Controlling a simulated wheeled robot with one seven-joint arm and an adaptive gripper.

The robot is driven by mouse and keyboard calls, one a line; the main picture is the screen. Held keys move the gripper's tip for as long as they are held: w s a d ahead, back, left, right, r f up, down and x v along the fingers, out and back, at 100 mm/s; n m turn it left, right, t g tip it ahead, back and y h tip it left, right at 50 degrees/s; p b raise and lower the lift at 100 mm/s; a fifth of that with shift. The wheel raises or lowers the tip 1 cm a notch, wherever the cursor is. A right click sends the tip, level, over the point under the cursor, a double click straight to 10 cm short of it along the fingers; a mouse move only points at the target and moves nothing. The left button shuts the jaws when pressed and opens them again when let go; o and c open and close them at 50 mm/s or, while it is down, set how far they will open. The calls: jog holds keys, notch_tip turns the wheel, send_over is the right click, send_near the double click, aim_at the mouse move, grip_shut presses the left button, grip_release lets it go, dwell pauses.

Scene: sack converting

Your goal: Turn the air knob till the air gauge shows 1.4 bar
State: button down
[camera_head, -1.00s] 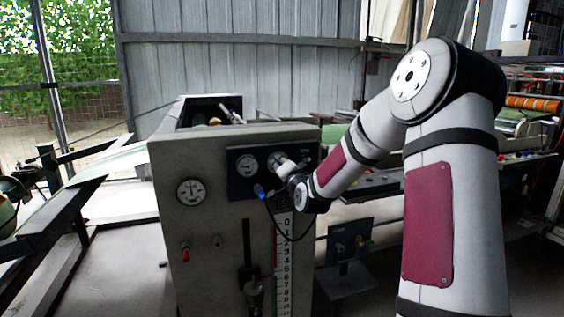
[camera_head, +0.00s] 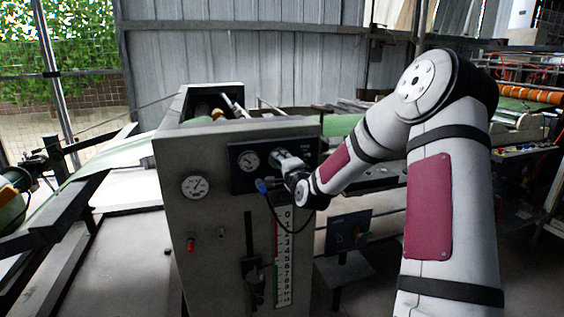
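A grey machine cabinet (camera_head: 215,232) stands in the middle. On its dark panel (camera_head: 239,181) is a small round gauge (camera_head: 249,161) with a white-marked face; its reading is too small to make out. A larger white gauge (camera_head: 195,187) sits on the cabinet front, left of the panel, its needle slanting up to the right. I cannot tell which one is the air gauge. My gripper (camera_head: 284,161) is at the panel, just right of the small gauge. It covers what it reaches, so the air knob is hidden and the fingers' state does not show.
A red knob (camera_head: 191,245) is lower left. A small dark box (camera_head: 348,230) stands right of the cabinet.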

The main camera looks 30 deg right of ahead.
jog(key=c, duration=1.3)
grip_release()
jog(key=v, duration=1.2)
